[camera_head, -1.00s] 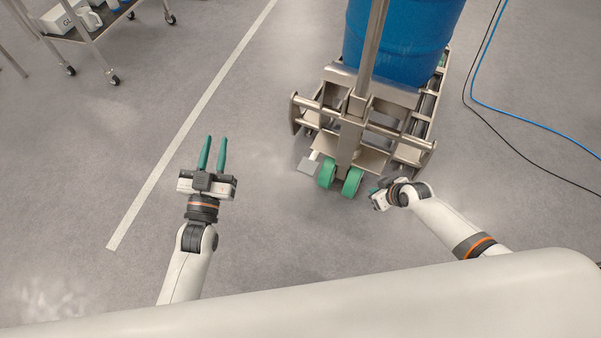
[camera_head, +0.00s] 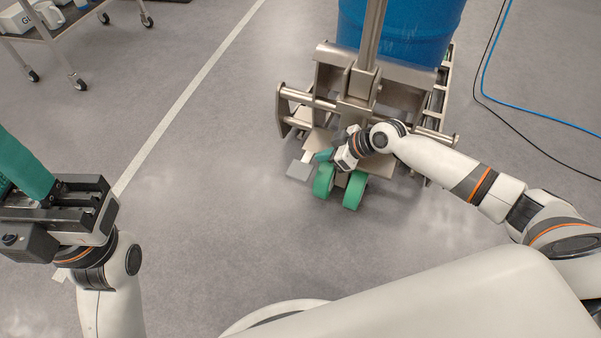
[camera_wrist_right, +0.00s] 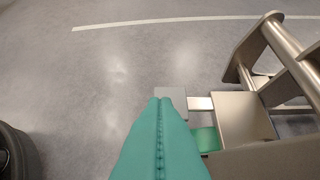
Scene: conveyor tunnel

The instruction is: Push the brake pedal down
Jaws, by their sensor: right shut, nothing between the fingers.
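The brake pedal is a small grey plate (camera_head: 299,171) on a short metal arm, low on the left side of the wheeled metal lifter (camera_head: 395,93), beside its green wheels (camera_head: 354,190). My right gripper (camera_head: 324,155) is shut and empty, just right of the pedal with its green fingertips pointing left. In the right wrist view, the shut green fingers (camera_wrist_right: 160,125) partly cover the pedal plate (camera_wrist_right: 172,92). I cannot tell whether they touch it. My left gripper (camera_head: 28,165) is at the left edge, partly cut off, away from the lifter; its finger gap is not clear.
A blue drum (camera_head: 400,30) stands on the lifter. A blue cable (camera_head: 515,105) and a black cable lie on the floor at right. A wheeled cart (camera_head: 60,30) stands at upper left. The floor left of the pedal is free, with a white line (camera_head: 190,90) across it.

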